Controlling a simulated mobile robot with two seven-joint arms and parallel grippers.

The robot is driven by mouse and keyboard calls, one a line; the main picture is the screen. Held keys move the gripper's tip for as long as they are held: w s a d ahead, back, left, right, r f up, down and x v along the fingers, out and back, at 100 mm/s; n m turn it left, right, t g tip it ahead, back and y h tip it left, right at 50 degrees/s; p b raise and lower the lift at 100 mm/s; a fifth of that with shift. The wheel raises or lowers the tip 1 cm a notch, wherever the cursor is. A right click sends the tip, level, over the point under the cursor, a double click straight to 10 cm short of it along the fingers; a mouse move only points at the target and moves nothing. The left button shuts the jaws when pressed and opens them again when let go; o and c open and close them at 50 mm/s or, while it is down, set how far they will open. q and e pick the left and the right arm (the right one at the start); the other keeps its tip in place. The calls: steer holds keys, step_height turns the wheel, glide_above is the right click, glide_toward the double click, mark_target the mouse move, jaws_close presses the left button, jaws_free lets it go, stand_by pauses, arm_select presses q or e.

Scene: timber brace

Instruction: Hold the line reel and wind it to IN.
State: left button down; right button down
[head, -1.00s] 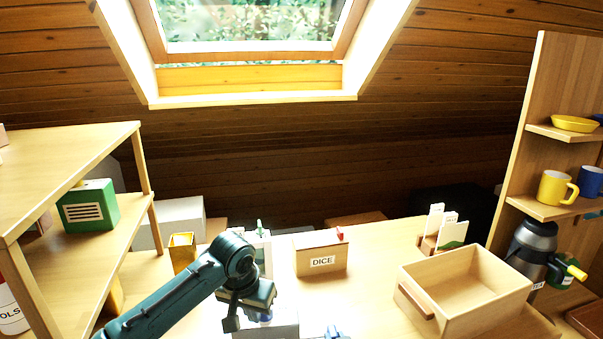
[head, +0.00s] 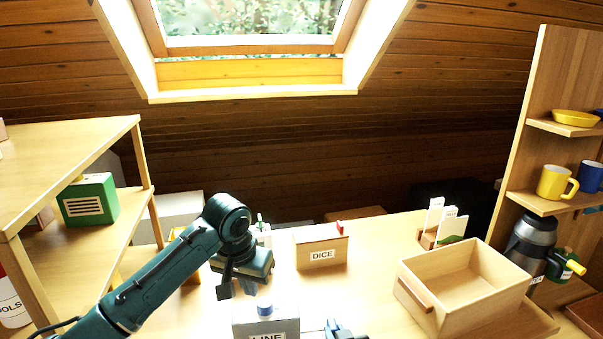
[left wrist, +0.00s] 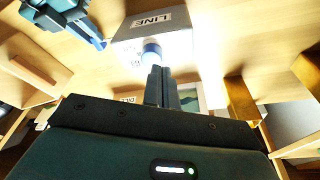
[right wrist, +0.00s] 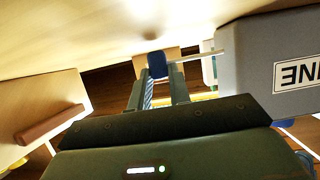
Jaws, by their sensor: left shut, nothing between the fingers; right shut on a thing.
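The line reel (head: 266,326) is a grey box labelled LINE with a blue-and-white knob (head: 265,307) on top, at the bottom middle of the head view. The left wrist view shows its top and label (left wrist: 155,24). My left gripper (head: 238,290) is shut and empty, just above and beside the knob; its fingertips (left wrist: 157,70) are close to it. My right gripper (right wrist: 157,80) is shut on a blue handle (right wrist: 157,63), joined by a pale rod to the reel's side (right wrist: 240,60). No IN mark is visible.
A DICE box (head: 322,250) stands behind the reel. An open wooden bin (head: 430,302) is at right, beside a shelf with mugs and a flask (head: 530,243). A wooden shelf unit (head: 75,135) with a green box stands at left. Table between DICE box and bin is clear.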

mark_target(258, 311)
arm_select(q)
steer(key=shift+s+d+f, duration=0.15)
steer(key=shift+d+f, duration=0.25)
steer(key=shift+f, duration=0.6)
steer(key=shift+s+d+f, duration=0.1)
steer(key=shift+d+f, duration=0.35)
steer(key=shift+f, duration=0.6)
steer(key=shift+s+d+f, duration=0.15)
steer(key=shift+d+f, duration=0.25)
steer(key=shift+f, duration=0.6)
steer(key=shift+w+a+r, duration=0.1)
steer(key=shift+w, duration=0.55)
steer(key=shift+a, duration=0.2)
steer(key=shift+a, duration=0.15)
steer(key=shift+w+a, duration=0.1)
steer(key=shift+a, duration=0.25)
steer(key=shift+w+a, duration=0.15)
